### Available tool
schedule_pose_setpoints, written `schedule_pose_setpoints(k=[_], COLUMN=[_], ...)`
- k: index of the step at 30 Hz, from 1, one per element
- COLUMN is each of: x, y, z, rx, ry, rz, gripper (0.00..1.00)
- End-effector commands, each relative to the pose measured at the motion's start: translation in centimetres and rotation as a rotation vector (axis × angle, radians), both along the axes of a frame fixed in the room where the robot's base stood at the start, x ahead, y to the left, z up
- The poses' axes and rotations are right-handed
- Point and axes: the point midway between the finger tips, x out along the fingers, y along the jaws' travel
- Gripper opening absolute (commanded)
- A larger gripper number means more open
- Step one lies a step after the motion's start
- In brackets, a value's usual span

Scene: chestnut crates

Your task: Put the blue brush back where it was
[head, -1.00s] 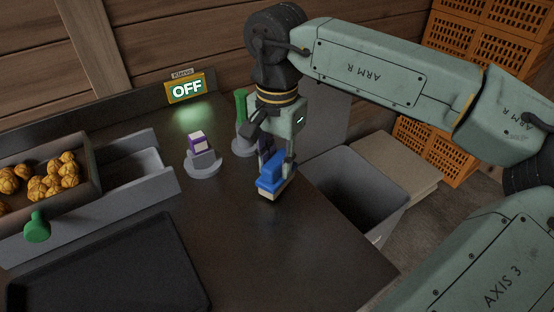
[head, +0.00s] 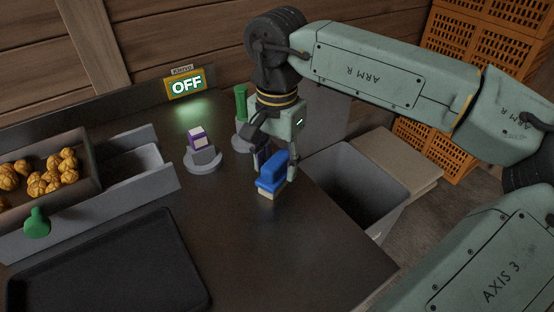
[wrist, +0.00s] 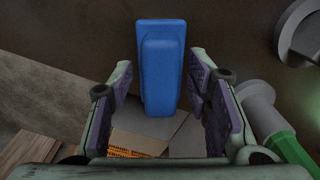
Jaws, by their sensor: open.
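The blue brush (head: 271,176) stands bristles down on the dark worktop, close to the edge by the grey bin. Its pale bristles touch or nearly touch the surface. My gripper (head: 277,165) is open just behind and above the brush. In the wrist view the blue brush (wrist: 160,62) lies ahead, centred between the spread fingers of my gripper (wrist: 163,98), with gaps on both sides. No finger appears to touch it.
A green-handled thing (head: 241,104) stands in a grey holder behind my gripper. A purple-and-white block (head: 197,137) sits in another holder to the left. A black tray (head: 110,265), a crate of chestnuts (head: 93,170) and an "OFF" sign (head: 186,88) are further left. The grey bin (head: 375,165) is right.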

Motion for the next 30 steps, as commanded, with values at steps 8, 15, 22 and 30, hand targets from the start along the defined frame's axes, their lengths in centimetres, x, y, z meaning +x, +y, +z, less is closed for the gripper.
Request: schedule_pose_setpoints(k=[8, 15, 22, 30], x=[0.1, 0.1, 0.0, 0.0], y=[0.0, 0.1, 0.0, 0.0], z=[1.8, 7.1, 11.0, 12.4], rx=[0.001, 0.001, 0.002, 0.000], ry=[-0.004, -0.003, -0.001, 0.000], rz=[-0.001, -0.001, 0.000, 0.000], gripper=[0.45, 0.45, 0.45, 0.45])
